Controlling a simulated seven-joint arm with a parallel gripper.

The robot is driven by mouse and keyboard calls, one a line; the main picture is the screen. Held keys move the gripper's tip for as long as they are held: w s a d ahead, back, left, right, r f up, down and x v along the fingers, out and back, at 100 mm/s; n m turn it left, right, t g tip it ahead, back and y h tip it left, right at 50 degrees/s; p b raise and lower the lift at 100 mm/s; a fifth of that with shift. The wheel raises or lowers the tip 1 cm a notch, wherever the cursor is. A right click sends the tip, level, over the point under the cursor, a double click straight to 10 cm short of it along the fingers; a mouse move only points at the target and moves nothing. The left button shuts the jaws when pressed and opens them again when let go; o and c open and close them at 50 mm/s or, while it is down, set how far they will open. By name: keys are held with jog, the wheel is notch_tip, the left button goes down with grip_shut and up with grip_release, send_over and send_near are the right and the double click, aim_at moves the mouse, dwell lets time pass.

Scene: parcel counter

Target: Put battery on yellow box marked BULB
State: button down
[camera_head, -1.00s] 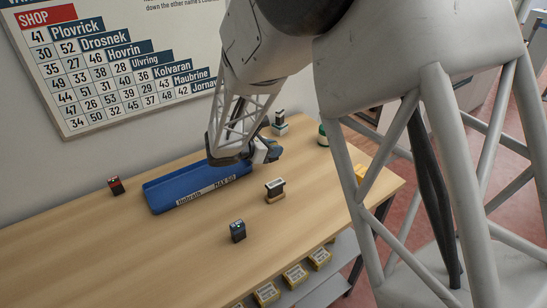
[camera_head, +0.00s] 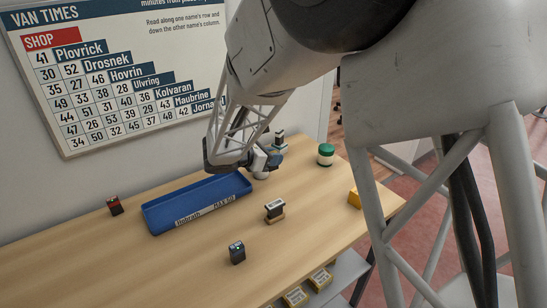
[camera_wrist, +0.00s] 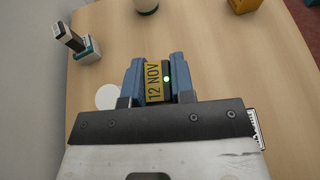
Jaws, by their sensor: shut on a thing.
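My gripper (camera_wrist: 155,78) has blue fingers and is shut on a dark battery (camera_wrist: 168,95) with a yellow "12 NOV" label and a small green light. In the head view, the gripper (camera_head: 264,164) is above the table by the right end of the blue tray; the battery cannot be made out there. A yellow box (camera_head: 355,198) sits at the table's right edge, partly hidden by my arm. It also shows at the top right edge of the wrist view (camera_wrist: 243,5), apart from the gripper. I cannot read its marking.
A blue tray (camera_head: 165,226) lies at the left. Around it are a red-and-black block (camera_head: 115,205), a dark block with a green light (camera_head: 237,252), a stamp-like thing (camera_head: 274,210) and a green-lidded jar (camera_head: 325,155). A handled thing (camera_wrist: 85,50) stands left in the wrist view.

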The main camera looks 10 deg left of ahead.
jog(key=s+d+m+g, duration=0.1)
jog(key=s+d, duration=0.4)
jog(key=d, duration=0.4)
jog(key=s+d+m+g+h, duration=0.1)
jog(key=s+d, duration=0.4)
jog(key=d, duration=0.5)
jog(key=s+d+m+g+h, duration=0.1)
jog(key=s+d, duration=0.5)
jog(key=d, duration=0.4)
jog(key=shift+r+m+g, duration=0.25)
jog(key=shift+m+g, duration=0.15)
send_over(362, 190)
jog(key=shift+f, duration=0.75)
jog(key=shift+f, duration=0.1)
jog(key=shift+f, duration=1.65)
jog(key=shift+f, duration=0.15)
